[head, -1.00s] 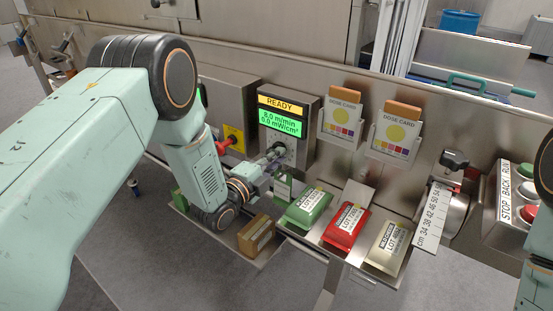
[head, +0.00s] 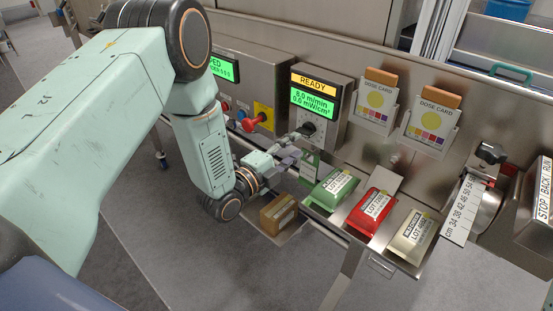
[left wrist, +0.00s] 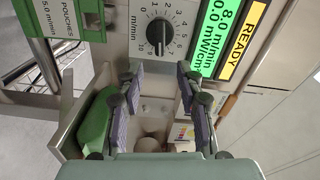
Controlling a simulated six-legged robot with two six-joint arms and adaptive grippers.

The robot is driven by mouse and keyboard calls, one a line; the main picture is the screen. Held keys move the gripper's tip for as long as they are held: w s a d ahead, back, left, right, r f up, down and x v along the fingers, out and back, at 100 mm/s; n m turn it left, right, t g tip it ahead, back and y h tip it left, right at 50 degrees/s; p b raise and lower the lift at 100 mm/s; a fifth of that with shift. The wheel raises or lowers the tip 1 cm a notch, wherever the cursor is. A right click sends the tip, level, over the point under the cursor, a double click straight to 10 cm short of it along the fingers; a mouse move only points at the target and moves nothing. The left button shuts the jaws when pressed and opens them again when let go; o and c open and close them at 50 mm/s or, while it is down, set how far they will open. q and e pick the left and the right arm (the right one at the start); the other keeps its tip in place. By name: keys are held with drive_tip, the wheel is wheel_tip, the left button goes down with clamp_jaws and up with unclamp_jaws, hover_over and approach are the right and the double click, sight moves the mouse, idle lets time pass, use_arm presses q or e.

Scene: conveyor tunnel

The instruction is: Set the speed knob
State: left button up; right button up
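The speed knob (left wrist: 158,32) is a round black knob on a numbered m/min dial, upper middle in the left wrist view. In the head view the knob (head: 307,129) sits low on the control box, partly hidden by my gripper. The display (head: 313,97) above it reads READY, 8.0 m/min and 0.0 mW/cm². My left gripper (left wrist: 160,72) is open, with two padded fingers apart and nothing between them. Its tips lie just short of the knob in the wrist picture; contact is not visible. In the head view the left gripper (head: 298,141) reaches the box from the left. My right gripper is not visible.
A red knob-like control (head: 258,121) on a yellow plate is left of the box. Green (head: 331,189), red (head: 371,211) and cream (head: 411,237) pouches lie below right. A brown box (head: 278,213) sits under my left wrist. Dose cards (head: 376,100) hang at the right.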

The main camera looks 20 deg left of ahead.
use_arm(q)
drive_tip(key=v, duration=0.6)
drive_tip(key=shift+s, duration=0.3)
